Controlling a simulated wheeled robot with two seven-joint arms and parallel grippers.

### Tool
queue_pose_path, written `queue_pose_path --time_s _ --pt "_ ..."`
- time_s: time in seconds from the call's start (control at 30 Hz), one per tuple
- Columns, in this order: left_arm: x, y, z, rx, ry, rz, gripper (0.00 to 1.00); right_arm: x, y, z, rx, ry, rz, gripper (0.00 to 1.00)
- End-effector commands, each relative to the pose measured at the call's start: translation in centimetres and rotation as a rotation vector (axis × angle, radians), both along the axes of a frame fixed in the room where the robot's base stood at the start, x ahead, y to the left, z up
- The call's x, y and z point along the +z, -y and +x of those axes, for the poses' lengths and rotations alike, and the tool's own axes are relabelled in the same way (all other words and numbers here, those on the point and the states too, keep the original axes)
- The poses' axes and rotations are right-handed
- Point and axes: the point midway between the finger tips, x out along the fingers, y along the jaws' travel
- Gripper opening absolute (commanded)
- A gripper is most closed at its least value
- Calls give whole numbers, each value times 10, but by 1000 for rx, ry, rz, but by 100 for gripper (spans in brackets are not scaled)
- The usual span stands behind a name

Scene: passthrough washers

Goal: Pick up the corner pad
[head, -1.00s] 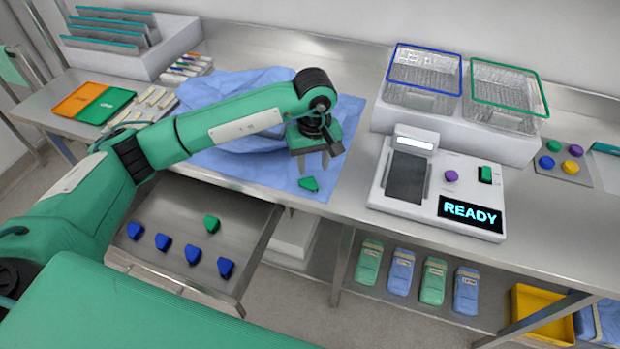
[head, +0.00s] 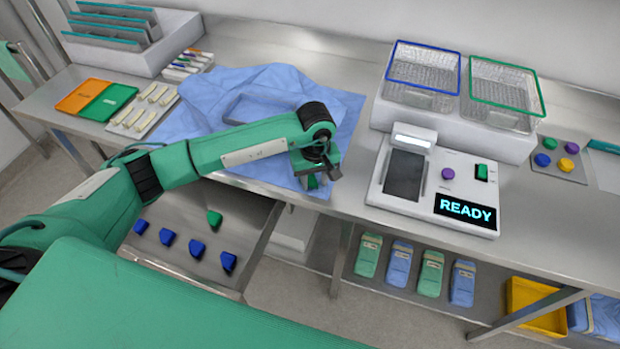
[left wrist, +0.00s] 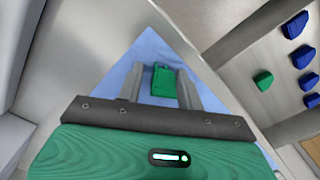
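The corner pad, a small green piece (head: 312,182), lies on the blue cloth (head: 208,154) near the table's front edge. My left gripper (head: 317,178) is low over it and partly hides it in the head view. In the left wrist view the pad (left wrist: 163,80) sits between the two fingers of my left gripper (left wrist: 160,80). The right finger is close beside it and a small gap shows on the left, so the gripper is open around it. My right gripper is not in view.
An open drawer (head: 176,268) below the table holds several blue pads and one green pad (head: 214,218). A white device reading READY (head: 408,212) stands right of the cloth. Wire baskets (head: 505,95) stand behind it. Cloth folds rise behind the gripper.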

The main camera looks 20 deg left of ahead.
Motion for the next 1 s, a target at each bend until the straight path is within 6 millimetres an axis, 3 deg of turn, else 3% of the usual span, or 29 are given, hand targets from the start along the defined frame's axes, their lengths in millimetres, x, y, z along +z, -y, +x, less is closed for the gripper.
queue_pose_path --time_s 0.03,0.17,0.67,0.87,1.0 --pt "0 0 0 0 0 0 26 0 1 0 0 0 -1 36" --pt "0 0 0 0 0 0 1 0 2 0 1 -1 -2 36" --pt "10 0 1 1 2 -1 0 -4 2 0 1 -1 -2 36" --pt "42 0 2 0 6 -1 0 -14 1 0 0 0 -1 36" --pt "79 0 2 -1 8 -1 0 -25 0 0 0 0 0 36"
